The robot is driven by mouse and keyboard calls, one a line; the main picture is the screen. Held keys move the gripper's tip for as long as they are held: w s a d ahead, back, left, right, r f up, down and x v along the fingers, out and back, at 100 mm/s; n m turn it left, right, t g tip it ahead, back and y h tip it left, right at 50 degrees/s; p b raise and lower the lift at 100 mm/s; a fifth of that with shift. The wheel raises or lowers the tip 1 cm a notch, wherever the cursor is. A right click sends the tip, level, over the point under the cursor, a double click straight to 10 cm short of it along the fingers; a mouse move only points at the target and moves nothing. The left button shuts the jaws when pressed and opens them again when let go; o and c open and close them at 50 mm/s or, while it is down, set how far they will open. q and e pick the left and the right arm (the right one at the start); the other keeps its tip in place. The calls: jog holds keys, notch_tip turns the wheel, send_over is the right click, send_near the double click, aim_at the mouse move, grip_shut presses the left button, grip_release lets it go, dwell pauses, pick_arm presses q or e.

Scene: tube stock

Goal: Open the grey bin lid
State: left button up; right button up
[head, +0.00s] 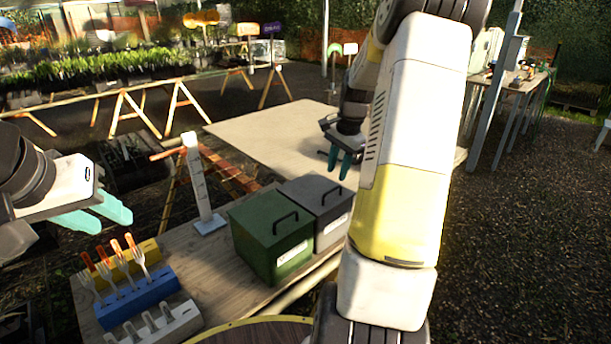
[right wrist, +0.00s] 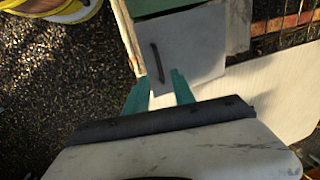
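The grey bin (head: 333,227) stands on the wooden table, right of the green bin (head: 268,245). Its grey lid (head: 306,190) lies flat and closed, with a black bar handle (head: 330,195) on top. In the right wrist view the lid (right wrist: 195,45) and its handle (right wrist: 158,62) show just beyond my fingertips. My right gripper (head: 340,164) is above the lid, fingers pointing down. Its teal fingers are apart and empty in the right wrist view (right wrist: 160,88), with the handle roughly in line with the gap. My left gripper (head: 112,212) is at the left, fingers apart and empty.
The green bin's lid is closed. A white post on a base (head: 202,185) stands left of it. Yellow, blue (head: 137,300) and grey racks with forks and tubes fill the table's near left. A large pale board (head: 270,132) lies behind the bins.

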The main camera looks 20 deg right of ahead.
send_over(333, 201)
notch_tip(333, 201, down, 6)
jog(key=shift+w+r, duration=0.1)
jog(key=shift+w, duration=0.05)
grip_shut()
dwell(1.4)
